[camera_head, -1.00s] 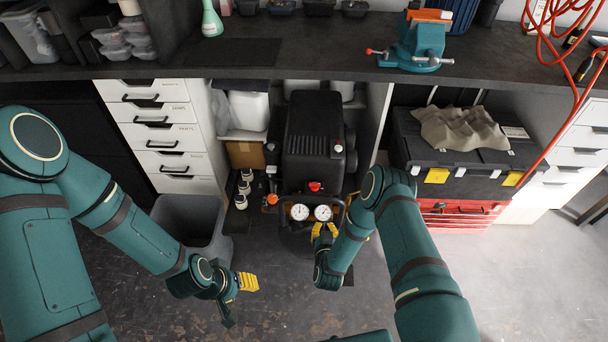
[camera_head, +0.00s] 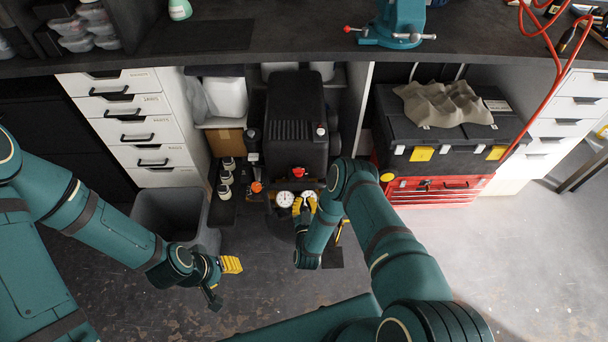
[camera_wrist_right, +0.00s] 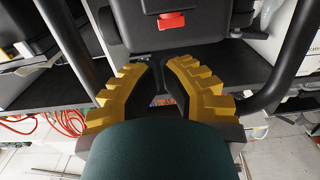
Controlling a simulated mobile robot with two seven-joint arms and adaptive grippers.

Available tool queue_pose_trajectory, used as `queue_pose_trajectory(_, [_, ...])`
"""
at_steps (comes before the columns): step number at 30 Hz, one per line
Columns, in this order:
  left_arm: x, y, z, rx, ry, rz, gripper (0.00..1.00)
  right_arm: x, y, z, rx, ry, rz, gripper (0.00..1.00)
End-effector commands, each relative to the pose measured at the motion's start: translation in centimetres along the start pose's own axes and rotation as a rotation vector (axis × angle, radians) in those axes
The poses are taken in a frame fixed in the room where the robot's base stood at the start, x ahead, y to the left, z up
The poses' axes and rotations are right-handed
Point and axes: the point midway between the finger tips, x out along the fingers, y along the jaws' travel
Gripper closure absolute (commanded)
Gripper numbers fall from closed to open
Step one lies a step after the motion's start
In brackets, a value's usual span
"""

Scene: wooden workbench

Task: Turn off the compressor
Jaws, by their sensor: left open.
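The compressor (camera_head: 296,125) is a black unit standing under the workbench, with two round white gauges (camera_head: 285,199) and a red switch (camera_head: 298,172) on its front. In the right wrist view the red switch (camera_wrist_right: 172,20) shows ahead of and above the fingertips, apart from them. My right gripper (camera_head: 304,203) is in front of the compressor at gauge height and partly covers the right gauge. Its yellow fingers (camera_wrist_right: 158,70) are apart, with nothing clearly held between them. My left gripper (camera_head: 222,281) is open and empty, low over the floor at the left.
A grey bin (camera_head: 172,216) stands between my left arm and the compressor. White drawers (camera_head: 135,125) are on the left; a black toolbox (camera_head: 440,150) on a red case (camera_head: 440,190) is on the right. The workbench top (camera_head: 290,45) overhangs the compressor. Floor at right is clear.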

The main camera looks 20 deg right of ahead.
Motion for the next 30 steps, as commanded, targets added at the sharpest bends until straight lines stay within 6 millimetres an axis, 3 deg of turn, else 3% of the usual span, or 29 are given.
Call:
queue_pose_trajectory(15, [2.5, -0.9, -0.3, 0.002, 0.012, -0.001, 0.53, 9.7, 0.1, 0.1, 0.000, 0.003, 0.002, 1.00])
queue_pose_trajectory(21, [2.9, -1.1, -0.3, 0.002, 0.015, -0.001, 0.53, 11.5, 0.0, 0.1, 0.000, 0.000, 0.001, 1.00])
queue_pose_trajectory(30, [3.0, -1.1, -0.4, 0.002, 0.016, -0.001, 0.53, 11.9, 0.0, 0.0, 0.000, 0.000, 0.001, 1.00])
